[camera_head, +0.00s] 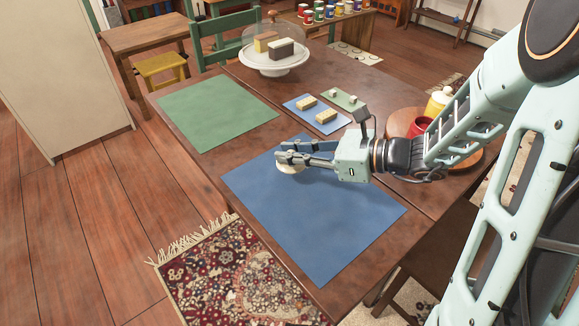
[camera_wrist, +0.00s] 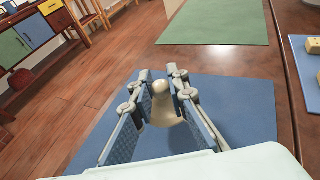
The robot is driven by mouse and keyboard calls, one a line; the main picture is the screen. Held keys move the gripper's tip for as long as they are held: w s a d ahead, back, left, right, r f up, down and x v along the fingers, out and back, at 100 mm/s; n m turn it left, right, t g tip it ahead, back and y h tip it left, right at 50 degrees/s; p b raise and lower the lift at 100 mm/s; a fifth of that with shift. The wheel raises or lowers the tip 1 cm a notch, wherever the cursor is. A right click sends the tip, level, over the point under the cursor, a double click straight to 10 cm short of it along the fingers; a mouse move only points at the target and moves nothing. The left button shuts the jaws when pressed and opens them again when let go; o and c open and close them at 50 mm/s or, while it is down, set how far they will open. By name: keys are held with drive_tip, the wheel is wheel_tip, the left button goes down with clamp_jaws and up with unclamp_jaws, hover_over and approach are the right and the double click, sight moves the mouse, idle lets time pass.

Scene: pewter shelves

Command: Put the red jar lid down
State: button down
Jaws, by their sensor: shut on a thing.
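My gripper (camera_head: 281,151) is above the blue mat (camera_head: 335,225), near its far left part. It is shut on a cream, bell-shaped lid with a round knob (camera_wrist: 168,110), which I take as the red jar's lid. The wrist view shows the knob between the two fingers (camera_wrist: 160,88). In the head view the lid (camera_head: 290,169) hangs below the fingertips, knob up. I cannot tell whether it touches the mat. The red jar (camera_head: 419,127) stands on a round wooden board at the right, partly behind my arm.
A yellow jar with a pale lid (camera_head: 438,101) stands on the round board (camera_head: 468,154). Small blocks lie on a small blue mat (camera_head: 301,102). A green mat (camera_head: 215,112) and most of the blue mat are clear. A domed cake stand (camera_head: 273,61) is at the back.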

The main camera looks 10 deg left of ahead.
drive_tip(key=shift+w+a+f, duration=0.15)
drive_tip(key=shift+a+f, duration=0.05)
drive_tip(key=shift+f, duration=0.2)
drive_tip(key=shift+w+f+b, duration=0.1)
drive_tip(key=shift+f+b, duration=0.65)
drive_tip(key=shift+f, duration=0.75)
drive_tip(key=shift+f, duration=0.2)
drive_tip(key=c, duration=1.9)
unclamp_jaws()
drive_tip(key=shift+r, duration=0.15)
